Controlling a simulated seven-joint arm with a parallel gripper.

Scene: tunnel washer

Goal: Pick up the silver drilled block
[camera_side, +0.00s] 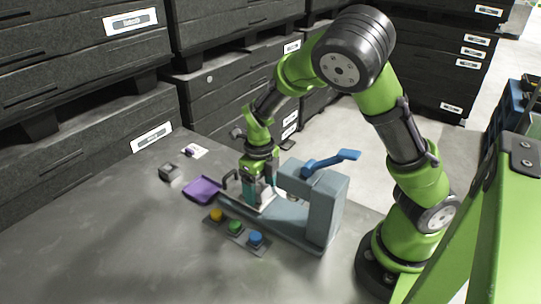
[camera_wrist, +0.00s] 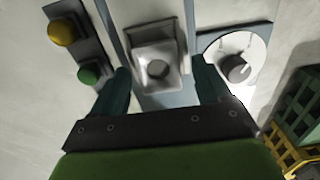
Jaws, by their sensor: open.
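The silver drilled block (camera_wrist: 150,54) is a pale, square-edged piece with a dark round hole in its top. In the wrist view it sits on the blue-grey base of the machine, in the gap between my two dark teal fingers. My gripper (camera_wrist: 163,80) is open and points down over it, with visible space on both sides of the block. In the side view my gripper (camera_side: 258,198) is low over the base of the blue-grey machine (camera_side: 325,205). There the fingers and machine hide most of the block. I cannot tell the exact height of the fingertips above it.
The machine has a blue lever (camera_side: 330,160). Beside it are yellow (camera_side: 216,215), green (camera_side: 235,227) and blue (camera_side: 255,239) buttons. A purple tray (camera_side: 203,191) and a small grey block (camera_side: 171,172) lie left. A white disc with a knob (camera_wrist: 236,68) is close to my right finger.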

